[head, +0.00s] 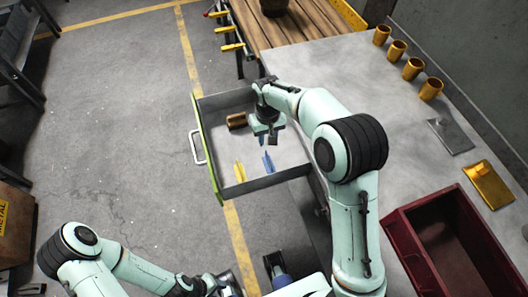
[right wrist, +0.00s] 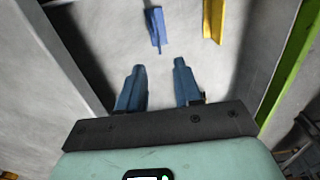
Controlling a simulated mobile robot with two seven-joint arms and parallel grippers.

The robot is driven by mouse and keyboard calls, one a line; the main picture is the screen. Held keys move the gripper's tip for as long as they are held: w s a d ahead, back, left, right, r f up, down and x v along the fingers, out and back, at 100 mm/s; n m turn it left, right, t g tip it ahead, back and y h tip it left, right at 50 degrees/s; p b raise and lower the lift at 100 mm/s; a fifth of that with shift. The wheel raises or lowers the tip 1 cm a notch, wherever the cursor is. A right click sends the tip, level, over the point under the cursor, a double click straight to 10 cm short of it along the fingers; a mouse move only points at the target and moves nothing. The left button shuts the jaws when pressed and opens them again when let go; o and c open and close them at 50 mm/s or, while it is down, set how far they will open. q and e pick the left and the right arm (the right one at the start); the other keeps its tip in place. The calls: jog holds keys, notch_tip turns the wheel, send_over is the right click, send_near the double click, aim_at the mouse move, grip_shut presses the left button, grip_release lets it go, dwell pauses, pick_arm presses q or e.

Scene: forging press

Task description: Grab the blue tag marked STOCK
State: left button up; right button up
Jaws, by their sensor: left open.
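A small blue tag (head: 268,162) lies in the open drawer, right of a yellow tag (head: 240,171). In the right wrist view the blue tag (right wrist: 155,28) lies beyond my fingertips, apart from them, left of the yellow tag (right wrist: 213,20). Any lettering is too small to read. My right gripper (head: 266,138) hangs over the drawer; in the right wrist view its two blue fingers (right wrist: 159,68) are apart with nothing between them. My left gripper (head: 228,285) is at the bottom edge, away from the drawer, partly cut off.
The grey drawer (head: 268,184) has a green-yellow front with a white handle and also holds a brown cylinder (head: 236,121). Its walls surround my right gripper. The bench (head: 400,170) at right carries several copper cups and a dark red bin (head: 398,235).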

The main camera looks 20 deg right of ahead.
send_over(269, 161)
notch_tip(269, 161, down, 7)
jog(key=f, duration=0.2)
jog(key=f+b, duration=0.1)
jog(key=f, duration=0.2)
jog(key=shift+w+d+f, duration=0.1)
jog(key=shift+w+f, duration=0.2)
jog(key=shift+f, duration=0.05)
grip_shut()
